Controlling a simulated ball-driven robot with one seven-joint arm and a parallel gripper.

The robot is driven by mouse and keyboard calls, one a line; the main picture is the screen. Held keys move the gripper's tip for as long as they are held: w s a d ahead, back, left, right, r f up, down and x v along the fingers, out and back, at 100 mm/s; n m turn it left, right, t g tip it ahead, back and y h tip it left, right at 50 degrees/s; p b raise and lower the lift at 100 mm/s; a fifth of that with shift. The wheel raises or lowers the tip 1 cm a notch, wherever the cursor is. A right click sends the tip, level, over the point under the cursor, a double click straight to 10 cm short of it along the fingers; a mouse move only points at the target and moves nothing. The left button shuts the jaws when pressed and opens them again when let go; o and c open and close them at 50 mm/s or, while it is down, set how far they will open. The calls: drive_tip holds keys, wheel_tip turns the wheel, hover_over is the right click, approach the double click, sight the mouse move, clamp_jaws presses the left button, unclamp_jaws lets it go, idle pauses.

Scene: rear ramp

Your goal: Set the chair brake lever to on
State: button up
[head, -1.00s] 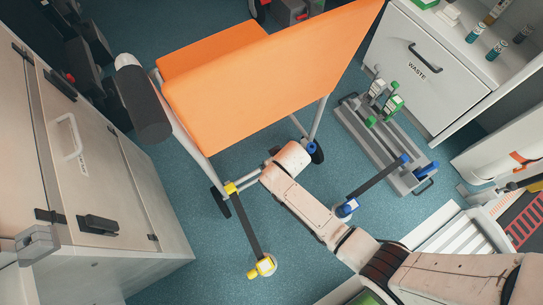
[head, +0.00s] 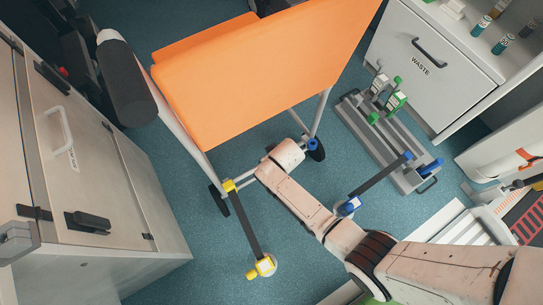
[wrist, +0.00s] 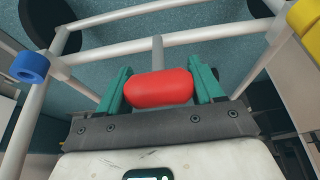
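The chair brake lever shows in the wrist view as a red rounded grip (wrist: 158,88) on a grey stem (wrist: 157,52), in front of the chair's white tubes. My gripper (wrist: 160,80) has a green finger at each end of the grip, with no clear gap at either side. In the head view the orange chair (head: 260,80) stands at upper middle. My gripper and the lever are hidden there behind my arm, near the chair's lower crossbar. The lever's on and off marks are not visible.
Dark straps run from a yellow fitting (head: 265,266) and a blue fitting (head: 349,207) on the floor. A grey rack (head: 385,145) with green and blue handles stands right, by the waste cabinet (head: 425,65). A pale cabinet (head: 95,180) borders the left.

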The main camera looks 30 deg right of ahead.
drive_tip(key=c, duration=1)
drive_tip(key=shift+o, duration=0.2)
drive_tip(key=shift+s, duration=0.1)
drive_tip(key=shift+s+f+t+b, duration=0.3)
drive_tip(key=shift+s+t+b, duration=0.1)
drive_tip(key=shift+s+t, duration=0.2)
drive_tip(key=shift+s+f+t+b, duration=0.4)
drive_tip(key=shift+s+t+b, duration=0.3)
drive_tip(key=shift+b, duration=0.6)
drive_tip(key=shift+s+f+t+b, duration=0.45)
drive_tip(key=shift+s+t+b, duration=0.25)
drive_tip(key=shift+b, duration=0.6)
drive_tip(key=shift+s+f+t+b, duration=0.4)
drive_tip(key=shift+s+t+b, duration=0.3)
drive_tip(key=shift+b, duration=0.6)
drive_tip(key=shift+s+d, duration=0.1)
drive_tip(key=shift+s, duration=0.05)
